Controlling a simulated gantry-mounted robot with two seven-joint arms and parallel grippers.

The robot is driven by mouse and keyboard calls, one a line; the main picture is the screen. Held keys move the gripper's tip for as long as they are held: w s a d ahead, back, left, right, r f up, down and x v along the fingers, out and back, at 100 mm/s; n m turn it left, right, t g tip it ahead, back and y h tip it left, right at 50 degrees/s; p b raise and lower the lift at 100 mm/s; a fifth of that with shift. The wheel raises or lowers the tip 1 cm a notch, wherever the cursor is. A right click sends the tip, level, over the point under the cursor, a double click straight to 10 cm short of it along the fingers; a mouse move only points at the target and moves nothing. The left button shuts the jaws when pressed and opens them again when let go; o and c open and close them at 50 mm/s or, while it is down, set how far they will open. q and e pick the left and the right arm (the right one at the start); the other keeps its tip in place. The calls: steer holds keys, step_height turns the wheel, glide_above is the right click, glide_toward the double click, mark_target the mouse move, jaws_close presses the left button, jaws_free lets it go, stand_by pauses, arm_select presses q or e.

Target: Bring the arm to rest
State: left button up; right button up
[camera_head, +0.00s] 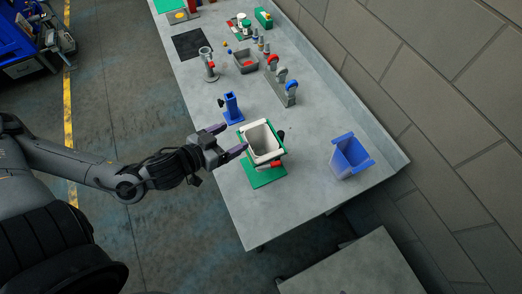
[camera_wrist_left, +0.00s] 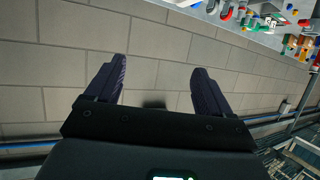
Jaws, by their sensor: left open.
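My left gripper (camera_head: 232,139) is open beside the white container in the head view, its dark purple fingers spread apart. In the left wrist view its two fingers (camera_wrist_left: 155,90) also stand apart, with only the block wall behind them and nothing between them. My left arm comes in from the left over the floor to the table's near edge. My right gripper does not show in either view.
The grey table (camera_head: 305,130) runs along a block wall (camera_head: 420,80). A white container (camera_head: 262,140) stands in a green-based holder (camera_head: 266,177). A blue bin (camera_head: 350,156) stands to the right, a blue stand (camera_head: 232,107) behind. Several small items lie farther back.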

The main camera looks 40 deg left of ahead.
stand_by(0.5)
arm_select(q)
steer(key=s+d+f+m+g+y, duration=0.1)
steer(key=s+d+f+g, duration=0.8)
steer(key=f, duration=0.3)
steer(key=shift+s+f+g, duration=0.3)
steer(key=shift+s+g, duration=0.1)
steer(key=shift+s, duration=0.35)
steer(key=shift+d, duration=0.1)
stand_by(1.2)
